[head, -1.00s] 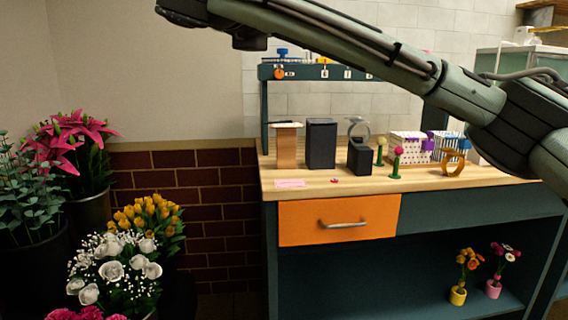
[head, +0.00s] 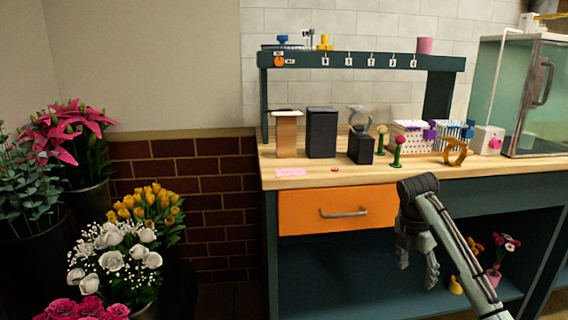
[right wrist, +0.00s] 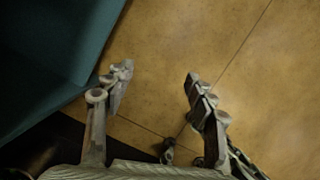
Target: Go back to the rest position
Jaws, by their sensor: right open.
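My right gripper (head: 418,268) hangs fingers-down in front of the workbench, right of the orange drawer (head: 338,210). In the right wrist view the right gripper (right wrist: 155,90) has its fingers wide apart with nothing between them, above the tan floor (right wrist: 165,50). The drawer is shut. My left gripper is in neither view.
The wooden benchtop (head: 378,172) holds a dark box (head: 321,133), small flower stems and a tape dispenser (head: 455,152). A glass cabinet (head: 535,95) stands at the right end. Potted flowers (head: 495,272) stand on the lower shelf. Flower buckets (head: 92,196) fill the left.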

